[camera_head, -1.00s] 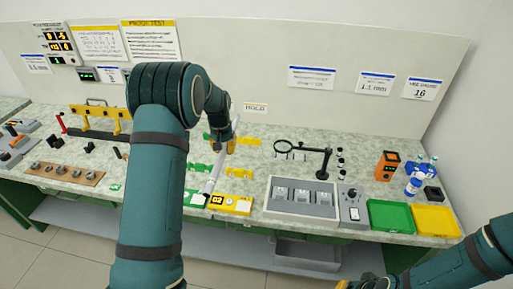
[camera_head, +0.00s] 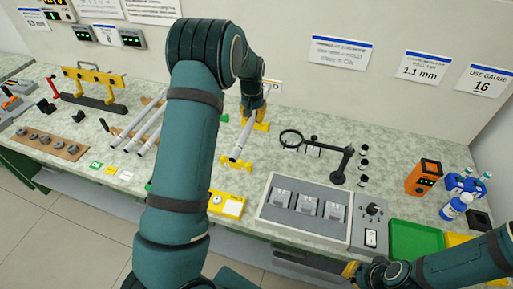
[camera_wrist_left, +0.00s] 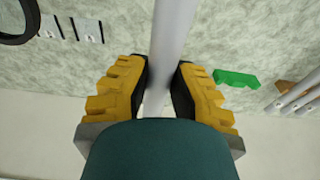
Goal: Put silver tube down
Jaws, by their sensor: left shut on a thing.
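My left gripper (camera_head: 256,112) is shut on a silver tube (camera_head: 241,144), which slants toward the front of the bench. In the left wrist view the tube (camera_wrist_left: 173,30) runs between the yellow-padded fingers (camera_wrist_left: 160,85). The tube's near end is over a yellow support block (camera_head: 236,164); another yellow block (camera_head: 262,126) is by the gripper. I cannot tell whether the tube touches them. My right gripper (camera_head: 350,270) is partly in view at the bottom, and its fingers are too unclear to read.
Several other silver tubes (camera_head: 149,134) lie on the bench left of my left arm. A magnifier stand (camera_head: 343,165) and a grey tray (camera_head: 303,229) are to the right. A green tray (camera_head: 415,241) and an orange device (camera_head: 424,177) are farther right.

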